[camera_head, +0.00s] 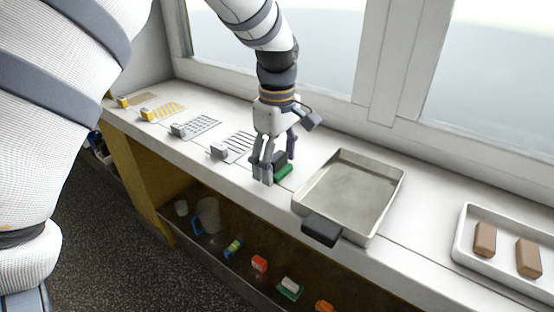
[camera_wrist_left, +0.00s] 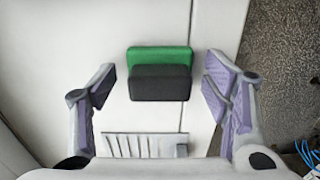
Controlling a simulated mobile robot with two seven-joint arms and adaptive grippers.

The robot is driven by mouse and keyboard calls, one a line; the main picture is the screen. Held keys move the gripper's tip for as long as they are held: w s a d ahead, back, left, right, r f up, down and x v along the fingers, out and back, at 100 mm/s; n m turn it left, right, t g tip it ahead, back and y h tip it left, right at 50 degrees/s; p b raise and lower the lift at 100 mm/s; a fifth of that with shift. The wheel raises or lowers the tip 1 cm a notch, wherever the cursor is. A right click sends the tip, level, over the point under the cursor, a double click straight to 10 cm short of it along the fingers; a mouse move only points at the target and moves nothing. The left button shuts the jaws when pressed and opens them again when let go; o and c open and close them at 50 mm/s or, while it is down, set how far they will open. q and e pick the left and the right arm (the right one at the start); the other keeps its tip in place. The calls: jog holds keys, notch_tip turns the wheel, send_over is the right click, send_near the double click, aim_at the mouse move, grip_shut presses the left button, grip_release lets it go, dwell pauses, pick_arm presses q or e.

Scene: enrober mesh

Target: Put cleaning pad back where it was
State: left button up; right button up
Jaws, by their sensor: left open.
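The cleaning pad, green with a dark block, lies on the white counter in the head view (camera_head: 284,172). It shows clearly in the left wrist view (camera_wrist_left: 160,74), near the middle between the fingers. My left gripper (camera_head: 276,166) points down over the pad with its fingers open. In the left wrist view a gap shows on each side between finger and pad, so it is not gripped. In the head view the fingers partly hide the pad. My right gripper is not in view.
A shallow metal pan (camera_head: 350,192) with a dark handle stands right of the gripper. A white tray (camera_head: 456,240) with brown blocks is farther right. Several small mesh panels (camera_head: 203,126) line the counter at left. A shelf below (camera_head: 222,262) holds cups and small coloured items.

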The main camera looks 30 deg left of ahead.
aim_at(277, 155)
pick_arm(q)
notch_tip(277, 155, up, 12)
jog(key=shift+r, duration=0.2)
dwell(0.4)
